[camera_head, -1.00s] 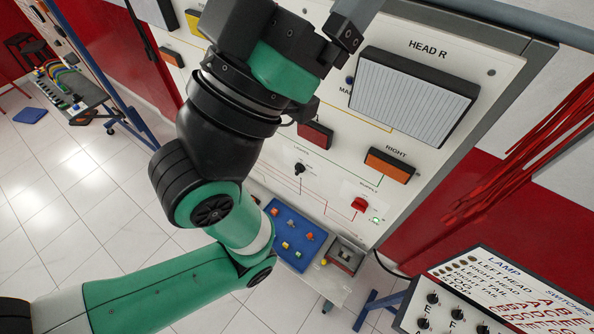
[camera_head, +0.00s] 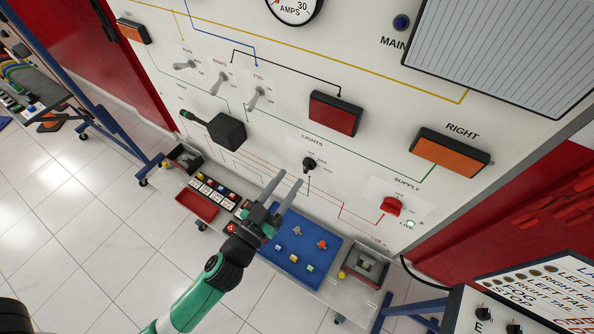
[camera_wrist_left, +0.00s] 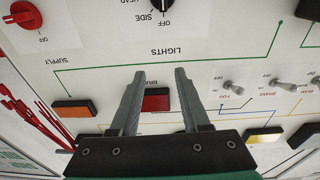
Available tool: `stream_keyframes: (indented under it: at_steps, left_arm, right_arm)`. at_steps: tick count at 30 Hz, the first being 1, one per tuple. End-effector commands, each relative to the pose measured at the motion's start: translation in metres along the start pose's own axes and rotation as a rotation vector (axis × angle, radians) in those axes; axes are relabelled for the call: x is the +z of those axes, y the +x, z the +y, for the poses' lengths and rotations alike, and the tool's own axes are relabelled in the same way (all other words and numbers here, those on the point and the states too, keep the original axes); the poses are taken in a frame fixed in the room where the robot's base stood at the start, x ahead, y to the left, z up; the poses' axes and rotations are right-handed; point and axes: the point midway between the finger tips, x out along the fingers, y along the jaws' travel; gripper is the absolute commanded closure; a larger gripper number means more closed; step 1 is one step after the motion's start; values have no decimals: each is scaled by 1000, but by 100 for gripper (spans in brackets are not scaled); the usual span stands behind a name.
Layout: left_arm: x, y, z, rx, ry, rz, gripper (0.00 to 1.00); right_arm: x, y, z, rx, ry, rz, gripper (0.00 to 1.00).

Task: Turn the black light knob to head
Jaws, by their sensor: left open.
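The black light knob (camera_head: 309,163) is on the white panel under the word LIGHTS in the head view. It also shows at the top edge of the left wrist view (camera_wrist_left: 163,5), partly cut off, with the labels OFF, SIDE and HEAD upside down around it. Its exact setting is hard to read. My left gripper (camera_head: 288,177) is open and empty, its two fingers pointing up toward the panel just below and left of the knob, apart from it. In the wrist view the fingers (camera_wrist_left: 160,72) are spread with a clear gap. My right gripper is not seen.
A red supply knob (camera_head: 391,206) is right of the light knob. Toggle switches (camera_head: 222,80) and a black box with a handle (camera_head: 226,131) are to the left. Below, a shelf holds a blue tray (camera_head: 330,262) with small parts, and a red tray (camera_head: 196,204).

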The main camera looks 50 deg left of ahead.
Motion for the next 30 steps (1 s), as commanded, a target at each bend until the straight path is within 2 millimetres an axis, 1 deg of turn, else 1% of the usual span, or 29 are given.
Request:
stream_keyframes:
  at_steps: [1, 3, 5, 11, 14, 20, 24, 27, 30]
  left_arm:
    - [39, -17, -6, -7, 10, -52, 54]
    - [61, -30, -12, -15, 18, -91, 54]
    - [64, -32, -13, -18, 19, -97, 54]
    - [59, -25, -13, -20, 18, -94, 54]
    - [58, -13, -14, -21, 17, -93, 54]
    - [60, 31, -15, -21, 17, -91, 54]
    - [64, 60, -15, -20, 18, -91, 54]
    - [68, 75, -16, -20, 16, -92, 54]
    - [69, 84, -16, -20, 18, -93, 54]
  right_arm:
    - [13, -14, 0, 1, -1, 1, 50]
    - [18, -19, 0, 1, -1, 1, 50]
    - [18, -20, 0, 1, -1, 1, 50]
    - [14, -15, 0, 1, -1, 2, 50]
    - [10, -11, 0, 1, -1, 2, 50]
    - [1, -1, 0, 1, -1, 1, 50]
    - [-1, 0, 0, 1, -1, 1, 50]
    - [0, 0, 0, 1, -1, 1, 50]
    - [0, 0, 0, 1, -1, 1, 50]
